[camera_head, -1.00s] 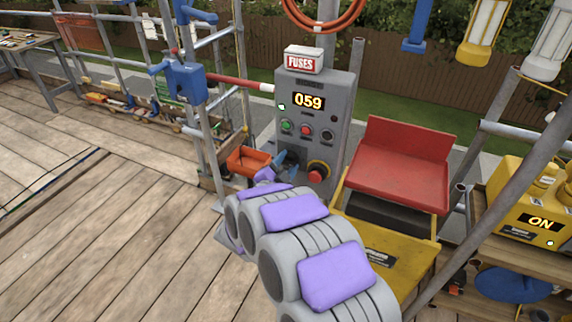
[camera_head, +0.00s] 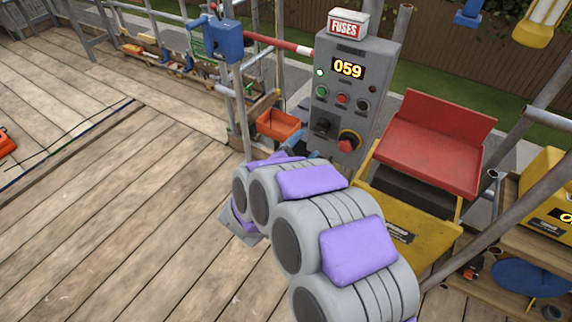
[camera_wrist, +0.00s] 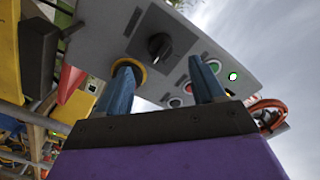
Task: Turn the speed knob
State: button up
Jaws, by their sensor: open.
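The grey control box (camera_head: 350,75) stands beyond my arm, its display (camera_head: 348,69) reading 059. A large black knob (camera_head: 322,125) sits low on its front, left of a red stop button (camera_head: 348,141) with a yellow ring. A smaller black knob (camera_head: 363,104) sits right of the green and red buttons. I cannot read which is the speed knob. In the wrist view, the large black knob (camera_wrist: 158,47) shows beyond the gap between the blue fingers of my gripper (camera_wrist: 161,63). My gripper is open and empty. In the head view it is mostly hidden behind my arm.
A red tray (camera_head: 437,140) and a yellow stand (camera_head: 405,225) are at right. Scaffold poles surround the area. The wooden deck (camera_head: 120,220) at left is mostly clear.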

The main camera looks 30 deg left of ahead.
jog(key=s+p, duration=0.1)
jog(key=s, duration=0.8)
jog(key=shift+s+a, duration=0.15)
jog(key=shift+a, duration=0.25)
